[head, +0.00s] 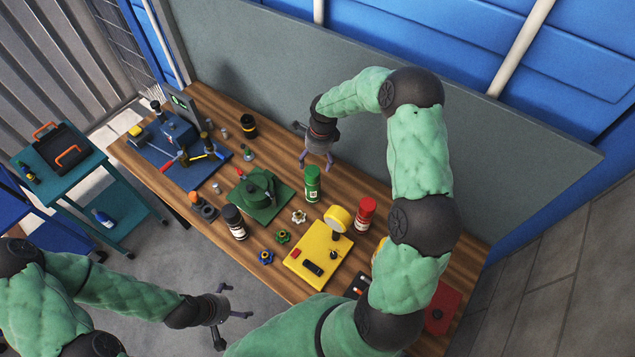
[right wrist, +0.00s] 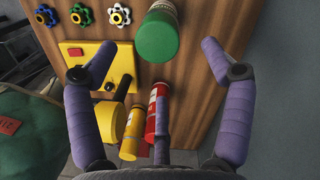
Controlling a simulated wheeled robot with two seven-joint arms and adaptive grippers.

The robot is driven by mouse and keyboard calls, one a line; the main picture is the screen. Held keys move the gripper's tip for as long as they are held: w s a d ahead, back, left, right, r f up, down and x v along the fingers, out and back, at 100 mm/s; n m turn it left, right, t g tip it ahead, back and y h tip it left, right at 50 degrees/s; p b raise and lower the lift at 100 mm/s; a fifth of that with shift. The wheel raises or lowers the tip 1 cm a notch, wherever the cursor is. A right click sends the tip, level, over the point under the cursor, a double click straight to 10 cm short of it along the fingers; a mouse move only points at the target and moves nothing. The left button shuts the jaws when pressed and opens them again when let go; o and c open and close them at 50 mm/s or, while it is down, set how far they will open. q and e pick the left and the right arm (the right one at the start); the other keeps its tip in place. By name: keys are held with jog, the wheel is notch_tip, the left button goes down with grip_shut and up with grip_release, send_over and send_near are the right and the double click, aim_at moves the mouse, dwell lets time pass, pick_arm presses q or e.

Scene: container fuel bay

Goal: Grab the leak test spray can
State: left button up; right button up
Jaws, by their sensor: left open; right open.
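A green can with a white label (head: 313,184) stands upright on the wooden table; its print is too small to read, so I cannot confirm which can is the leak test spray. Its green top (right wrist: 156,38) shows in the right wrist view, between my right fingertips but apart from them. A red can (head: 364,214) and a dark-topped white-labelled can (head: 234,222) stand nearby. My left gripper (head: 232,304) is open and empty, off the table's front edge.
A yellow panel with a round gauge (head: 317,254) and several handwheels (head: 283,237) lie in front of the green can. A green plate with a fixture (head: 262,196) is to its left. A blue plate with tools (head: 180,150) is farther left. A grey board backs the table.

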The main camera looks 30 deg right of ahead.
aim_at(313, 171)
jog(key=f, duration=0.3)
jog(key=shift+w+a+f+p, duration=0.1)
jog(key=shift+a+f+p, duration=0.2)
jog(key=shift+a, duration=0.05)
jog(key=shift+d+f, duration=0.1)
jog(key=shift+f, duration=0.6)
jog(key=shift+w+a+f+p, duration=0.15)
jog(key=shift+f+p, duration=0.4)
jog(key=shift+f, duration=0.55)
jog(key=shift+w+a+f+p, duration=0.1)
jog(key=shift+a+f+p, duration=0.15)
jog(key=shift+f+p, duration=0.6)
jog(key=shift+f+b, duration=0.25)
jog(key=shift+b, duration=0.1)
grip_shut()
